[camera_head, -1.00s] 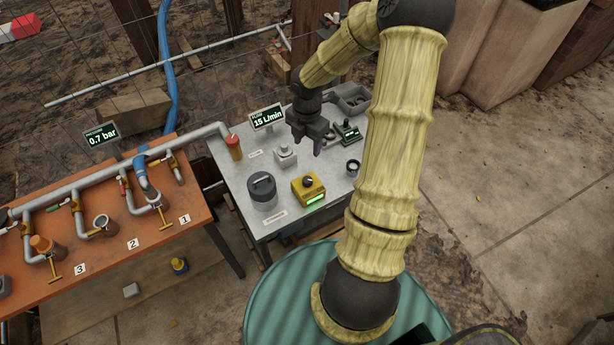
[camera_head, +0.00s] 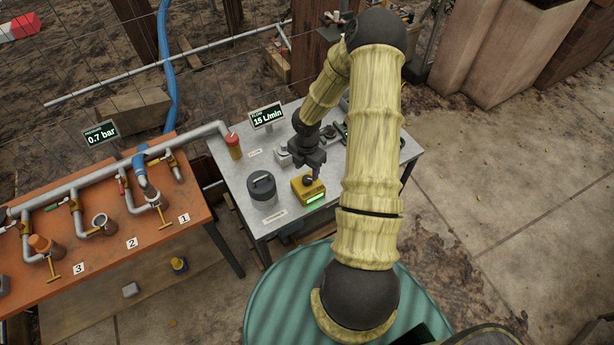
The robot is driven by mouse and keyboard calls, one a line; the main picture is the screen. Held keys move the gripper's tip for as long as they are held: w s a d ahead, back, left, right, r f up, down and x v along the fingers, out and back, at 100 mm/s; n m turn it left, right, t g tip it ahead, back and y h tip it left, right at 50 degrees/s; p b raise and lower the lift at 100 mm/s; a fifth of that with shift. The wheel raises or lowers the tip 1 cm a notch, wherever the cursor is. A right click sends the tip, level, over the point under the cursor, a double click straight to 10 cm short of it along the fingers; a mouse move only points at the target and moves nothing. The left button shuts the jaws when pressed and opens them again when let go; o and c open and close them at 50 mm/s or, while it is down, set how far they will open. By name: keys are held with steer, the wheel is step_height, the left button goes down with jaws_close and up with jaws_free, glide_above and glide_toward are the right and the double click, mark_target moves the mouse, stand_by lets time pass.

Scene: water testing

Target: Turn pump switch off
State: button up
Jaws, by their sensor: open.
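The pump switch is most likely the yellow box (camera_head: 309,193) with a dark knob on top and a lit green strip on its front, on the grey table. The jaws are open, with nothing seen held. The flow display (camera_head: 267,117) reads 15 L/min and the pressure display (camera_head: 101,134) reads 0.7 bar.
A dark-lidded grey canister (camera_head: 262,189) stands just left of the yellow box. An orange bench (camera_head: 99,254) with pipes and valves is at the left. My arm hides the table's right part.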

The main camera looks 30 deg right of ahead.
mark_target(307, 179)
step_height(307, 179, down, 5)
steer(key=shift+d+r, duration=0.15)
steer(key=c, duration=1)
